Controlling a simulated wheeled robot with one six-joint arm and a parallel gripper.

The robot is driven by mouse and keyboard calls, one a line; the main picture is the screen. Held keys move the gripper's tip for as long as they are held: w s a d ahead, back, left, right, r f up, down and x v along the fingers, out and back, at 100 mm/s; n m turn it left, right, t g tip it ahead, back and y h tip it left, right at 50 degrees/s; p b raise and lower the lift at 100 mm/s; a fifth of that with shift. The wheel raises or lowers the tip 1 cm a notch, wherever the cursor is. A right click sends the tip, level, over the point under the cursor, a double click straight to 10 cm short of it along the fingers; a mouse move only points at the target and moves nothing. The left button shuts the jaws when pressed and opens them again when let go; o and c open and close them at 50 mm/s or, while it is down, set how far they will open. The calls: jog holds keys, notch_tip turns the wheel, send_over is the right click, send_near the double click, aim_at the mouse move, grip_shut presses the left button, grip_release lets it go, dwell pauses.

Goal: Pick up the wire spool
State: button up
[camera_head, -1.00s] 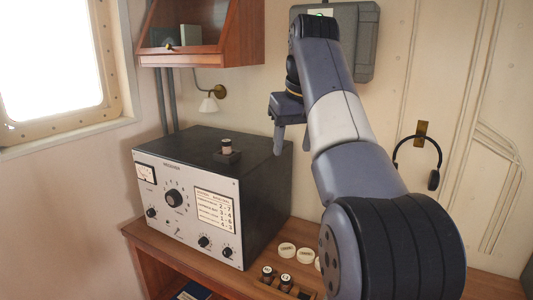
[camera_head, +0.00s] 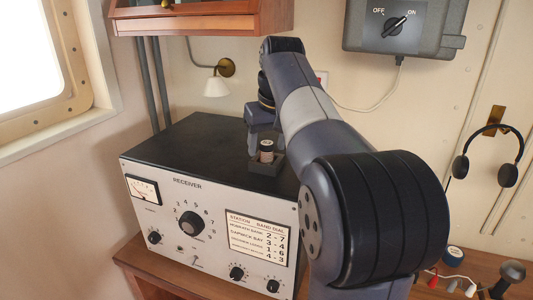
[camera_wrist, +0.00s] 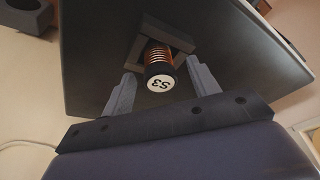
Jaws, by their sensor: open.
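The wire spool (camera_head: 266,150) stands upright in a dark square socket (camera_head: 264,168) on top of the receiver (camera_head: 190,140). In the wrist view the spool (camera_wrist: 160,72) shows copper windings and a white end marked S3, with the dark socket frame (camera_wrist: 180,40) around its far end. My gripper (camera_wrist: 162,86) is open, with one finger on each side of the spool and gaps between.
A wooden shelf (camera_head: 200,22) hangs above the receiver. A wall lamp (camera_head: 216,86) is behind it. A grey switch box (camera_head: 400,28) reading OFF and ON is on the wall. Headphones (camera_head: 508,174) hang at the right. Small items with red and white leads (camera_head: 452,282) lie at lower right.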

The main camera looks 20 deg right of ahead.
aim_at(268, 144)
jog(key=shift+f, duration=0.25)
jog(key=shift+c, duration=0.4)
jog(key=c, duration=1)
jog(key=shift+r, duration=0.1)
jog(key=shift+r, duration=4.95)
